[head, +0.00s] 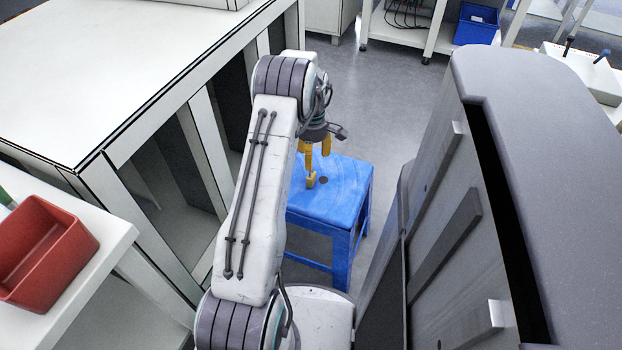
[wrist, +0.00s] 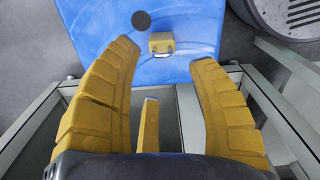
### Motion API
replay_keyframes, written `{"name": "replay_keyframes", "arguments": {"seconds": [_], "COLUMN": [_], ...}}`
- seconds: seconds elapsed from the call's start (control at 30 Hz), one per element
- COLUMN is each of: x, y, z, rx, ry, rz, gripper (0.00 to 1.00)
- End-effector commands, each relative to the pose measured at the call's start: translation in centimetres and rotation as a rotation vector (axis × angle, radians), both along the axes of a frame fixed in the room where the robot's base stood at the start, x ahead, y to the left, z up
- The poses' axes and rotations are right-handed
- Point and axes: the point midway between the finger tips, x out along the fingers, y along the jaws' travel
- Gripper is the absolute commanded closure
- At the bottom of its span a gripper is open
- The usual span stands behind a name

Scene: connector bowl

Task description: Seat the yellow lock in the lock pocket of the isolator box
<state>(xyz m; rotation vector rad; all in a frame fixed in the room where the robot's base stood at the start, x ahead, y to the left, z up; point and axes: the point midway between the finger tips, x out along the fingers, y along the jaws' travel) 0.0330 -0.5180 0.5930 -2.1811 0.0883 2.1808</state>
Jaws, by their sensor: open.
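The yellow lock (head: 311,180) sits on top of a blue stool (head: 345,187). In the wrist view the lock (wrist: 161,41) shows as a small yellow block with a metal shackle on the side toward my gripper. My gripper (head: 317,151) is above the stool, close to the lock in the head view. In the wrist view my gripper (wrist: 164,56) has its yellow fingers spread wide with nothing between them, and the lock appears beyond the fingertips. I cannot make out the isolator box or its lock pocket in either view.
A dark round spot (wrist: 141,20) is on the stool beside the lock. A large grey cabinet (head: 470,190) stands close on the right. A white-topped bench (head: 110,60) is on the left, with a red bin (head: 45,255) nearer. Open floor (head: 385,85) lies behind the stool.

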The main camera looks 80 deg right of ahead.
Motion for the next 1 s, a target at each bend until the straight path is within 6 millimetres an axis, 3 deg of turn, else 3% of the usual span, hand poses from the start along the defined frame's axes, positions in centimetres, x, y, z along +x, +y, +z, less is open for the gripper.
{"name": "replay_keyframes", "arguments": {"seconds": [0.37,0.7,1.0], "x": [0.0,0.1,0.1], "y": [0.1,0.1,0.1], "z": [-2.5,-6.4,-6.9], "rx": [0.002,0.002,0.001], "ry": [0.0,0.0,0.0], "rz": [0.006,0.005,0.004], "gripper": [0.46,0.46,0.46]}}
